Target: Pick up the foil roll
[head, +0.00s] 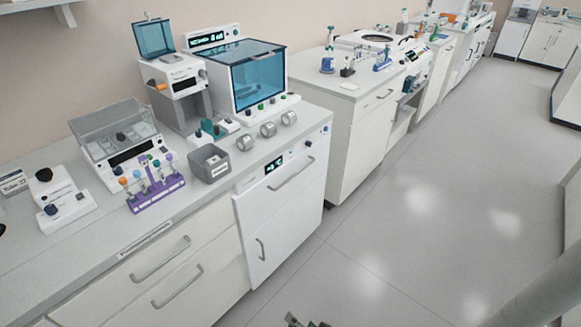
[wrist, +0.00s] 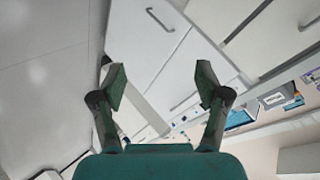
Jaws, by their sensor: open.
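Three short silver cylinders sit in a row on the counter in the head view: a left one (head: 245,142), a middle one (head: 268,130) and a right one (head: 289,118). They look like small rolls, but I cannot tell which is the foil roll. They lie near the counter's front edge, above a white cabinet. My gripper (wrist: 160,85) is open and empty in the wrist view, with cabinet fronts beyond its fingers. In the head view only a bit of it shows at the bottom edge, over the floor, well apart from the cylinders.
A grey bin (head: 209,163) and a purple rack (head: 156,192) with coloured tubes stand left of the cylinders. A white machine with a blue window (head: 258,79) stands behind them. A gap separates this counter (head: 35,260) from another white bench (head: 352,130). The grey floor (head: 400,250) is clear.

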